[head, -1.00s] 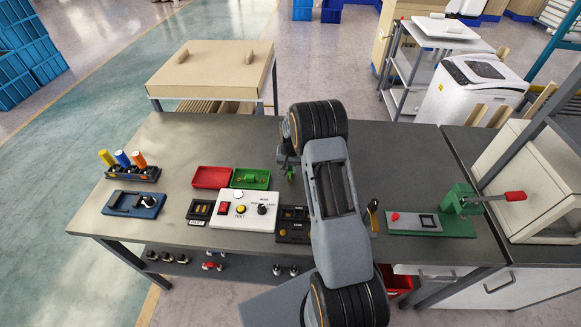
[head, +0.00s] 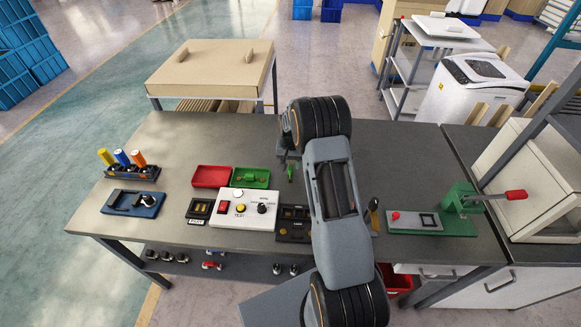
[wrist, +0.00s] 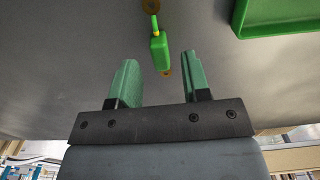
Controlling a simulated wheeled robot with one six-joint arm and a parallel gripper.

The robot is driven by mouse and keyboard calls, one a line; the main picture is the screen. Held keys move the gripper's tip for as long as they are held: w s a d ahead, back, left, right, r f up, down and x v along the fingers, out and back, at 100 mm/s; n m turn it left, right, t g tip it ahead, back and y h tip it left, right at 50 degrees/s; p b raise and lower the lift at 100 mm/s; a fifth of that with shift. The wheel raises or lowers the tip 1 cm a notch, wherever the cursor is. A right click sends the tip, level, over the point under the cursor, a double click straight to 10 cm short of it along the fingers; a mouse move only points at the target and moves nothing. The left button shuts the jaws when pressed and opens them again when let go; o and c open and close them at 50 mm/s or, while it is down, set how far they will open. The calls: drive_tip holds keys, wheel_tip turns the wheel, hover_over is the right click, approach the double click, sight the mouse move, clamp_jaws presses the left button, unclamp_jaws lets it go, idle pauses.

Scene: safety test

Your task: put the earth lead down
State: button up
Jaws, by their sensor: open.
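The earth lead (wrist: 159,52) shows in the wrist view as a small green clip with a yellow-orange end, lying on the grey bench top (head: 165,165). In the head view it is a small green piece (head: 290,173) just right of the green tray. My gripper (wrist: 158,64) is open, its two green fingers apart with nothing held between them. The clip appears beyond the fingertips, in line with the gap. In the head view my arm largely hides the gripper. Small brass-coloured bits show at both ends of the clip; I cannot tell what they are.
The green tray (head: 250,186) and a red tray (head: 211,184) stand left of the lead. A white test box (head: 230,222) with a yellow button is in front of them. A green lever press (head: 440,221) is at the right. The bench behind the trays is clear.

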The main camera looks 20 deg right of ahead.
drive_tip(key=s+a+r+n+b, duration=0.1)
drive_tip(key=s+a+r+b, duration=0.15)
drive_tip(key=r, duration=1.25)
drive_tip(key=s+a+r+n+t, duration=0.1)
drive_tip(key=s+a+r, duration=0.1)
drive_tip(key=s, duration=0.5)
drive_tip(key=s+a+r+n+t, duration=0.1)
drive_tip(key=s+a+r+n, duration=0.1)
drive_tip(key=s+a, duration=0.2)
drive_tip(key=s+a+r+n+t, duration=0.1)
drive_tip(key=s+a+r+t, duration=0.1)
drive_tip(key=s, duration=0.9)
drive_tip(key=shift+a+r+n+p, duration=0.3)
drive_tip(key=shift+a+r+p, duration=0.25)
drive_tip(key=shift+a, duration=0.3)
drive_tip(key=shift+o, duration=0.6)
drive_tip(key=shift+s+f, duration=0.15)
drive_tip(key=shift+s, duration=0.3)
drive_tip(key=m+g+b, duration=0.2)
drive_tip(key=m+g, duration=0.2)
drive_tip(key=m, duration=0.2)
hover_over(290, 170)
wheel_tip(290, 170, down, 12)
wheel_tip(290, 170, down, 7)
drive_tip(key=shift+w+d+f+p, duration=0.1)
drive_tip(key=shift+w+d+p, duration=0.05)
drive_tip(key=shift+p, duration=0.15)
drive_tip(key=shift+s+f+p, duration=0.2)
drive_tip(key=shift+f+p, duration=0.5)
drive_tip(key=shift+f, duration=2.1)
